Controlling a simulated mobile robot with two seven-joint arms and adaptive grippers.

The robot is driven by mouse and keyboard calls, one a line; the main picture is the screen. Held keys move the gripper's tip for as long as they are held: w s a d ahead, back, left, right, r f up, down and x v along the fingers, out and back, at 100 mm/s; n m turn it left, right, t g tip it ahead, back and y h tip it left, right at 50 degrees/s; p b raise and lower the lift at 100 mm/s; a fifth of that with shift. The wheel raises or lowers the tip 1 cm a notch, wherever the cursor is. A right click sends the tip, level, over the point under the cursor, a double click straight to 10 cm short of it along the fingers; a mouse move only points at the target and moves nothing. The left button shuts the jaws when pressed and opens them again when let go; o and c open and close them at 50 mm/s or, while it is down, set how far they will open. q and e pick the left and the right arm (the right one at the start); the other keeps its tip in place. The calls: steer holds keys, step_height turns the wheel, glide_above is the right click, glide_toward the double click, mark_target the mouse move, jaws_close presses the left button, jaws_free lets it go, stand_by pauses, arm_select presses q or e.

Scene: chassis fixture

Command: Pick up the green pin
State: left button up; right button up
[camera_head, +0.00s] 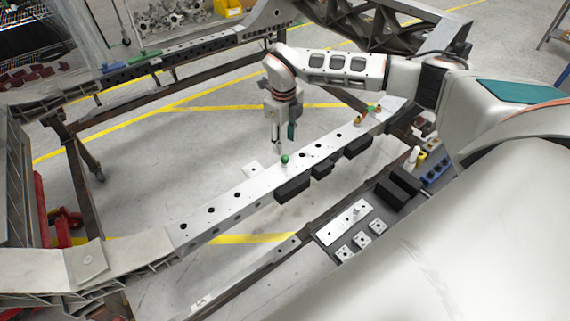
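A green pin (285,159) stands upright on the light metal chassis beam (226,203), near the middle of the picture. My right gripper (284,144) points down just above and behind the pin. Its two fingers look apart with a gap between them, and nothing shows between them. I cannot tell whether a fingertip touches the pin. My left gripper is not in view.
Black blocks (292,189) line the beam's near side. A dark tray (378,215) with a metal plate and small square parts lies at the lower right. A second frame rail (190,50) runs behind. Open floor (150,165) lies between the rails.

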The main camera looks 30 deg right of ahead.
mark_target(285, 156)
steer(key=m, duration=0.3)
steer(key=f+m+b, duration=0.1)
steer(key=m, duration=0.3)
steer(key=shift+s, duration=0.15)
steer(key=m, duration=0.5)
steer(key=shift+f, duration=0.1)
steer(key=shift+w+d+f, duration=0.15)
steer(key=shift+w+f, duration=0.05)
steer(key=shift+f, duration=1.05)
steer(key=shift+w+d+f, duration=0.1)
steer(key=shift+w+f, duration=0.05)
steer(key=shift+f, duration=1.15)
steer(key=shift+w+d+f, duration=0.15)
steer(key=shift+w+f, duration=0.05)
steer(key=shift+f, duration=1.05)
steer(key=shift+c, duration=0.5)
jaws_close()
